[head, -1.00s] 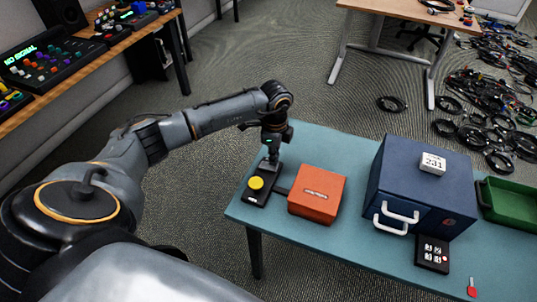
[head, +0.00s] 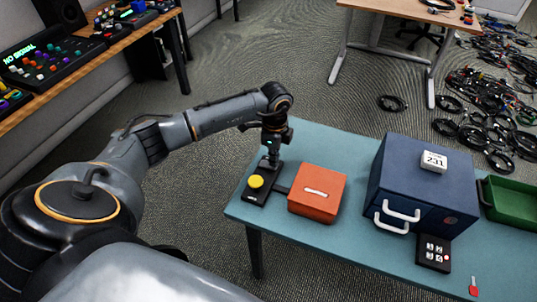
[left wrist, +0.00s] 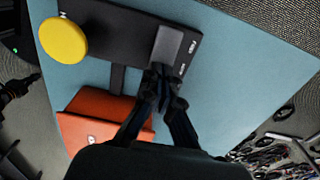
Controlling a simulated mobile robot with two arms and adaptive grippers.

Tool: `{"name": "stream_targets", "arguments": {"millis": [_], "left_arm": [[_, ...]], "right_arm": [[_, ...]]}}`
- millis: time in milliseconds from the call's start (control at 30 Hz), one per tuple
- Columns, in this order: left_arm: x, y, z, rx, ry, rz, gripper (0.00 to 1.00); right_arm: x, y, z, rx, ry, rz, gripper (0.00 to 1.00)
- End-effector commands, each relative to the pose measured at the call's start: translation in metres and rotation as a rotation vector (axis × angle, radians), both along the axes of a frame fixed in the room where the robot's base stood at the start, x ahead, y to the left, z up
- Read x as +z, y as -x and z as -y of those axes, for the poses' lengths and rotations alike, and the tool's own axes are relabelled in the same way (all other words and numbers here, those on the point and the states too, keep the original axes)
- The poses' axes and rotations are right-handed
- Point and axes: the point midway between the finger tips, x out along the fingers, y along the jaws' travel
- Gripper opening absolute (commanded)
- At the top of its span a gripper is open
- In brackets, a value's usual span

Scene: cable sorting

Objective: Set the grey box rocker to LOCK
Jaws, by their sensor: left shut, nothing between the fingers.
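A black panel (head: 256,196) lies at the left end of the teal table, with a round yellow button (head: 256,182) at its near end. In the left wrist view the grey rocker (left wrist: 169,46) sits at the other end of the panel (left wrist: 130,30), beside small white lettering too blurred to read. My left gripper (head: 272,162) points down over the rocker end; the arm hides most of the rocker in the head view. In the left wrist view its fingertips (left wrist: 163,75) are together and empty, at the rocker's near edge. I cannot tell if they touch it.
An orange box (head: 317,205) stands right of the panel, joined to it by a dark strip. A blue cabinet (head: 383,180) with white handles, a black keypad (head: 433,254), a green tray (head: 512,208) and a small red item (head: 473,291) are further right.

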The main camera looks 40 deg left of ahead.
Motion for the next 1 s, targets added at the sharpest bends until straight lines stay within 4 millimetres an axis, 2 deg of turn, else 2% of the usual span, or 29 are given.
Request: {"name": "stream_targets", "arguments": {"millis": [667, 833, 1000], "left_arm": [[-0.011, 0.000, 0.000, 0.000, -0.001, -0.001, 0.00], [-0.006, 0.000, 0.000, 0.000, -0.001, -0.001, 0.00], [0.008, 0.000, 0.000, 0.000, 0.000, 0.000, 0.00]], "right_arm": [[-0.006, 0.000, 0.000, 0.000, 0.000, 0.000, 0.00], [-0.002, 0.000, 0.000, 0.000, 0.000, 0.000, 0.00], [0.010, 0.000, 0.000, 0.000, 0.000, 0.000, 0.00]]}}
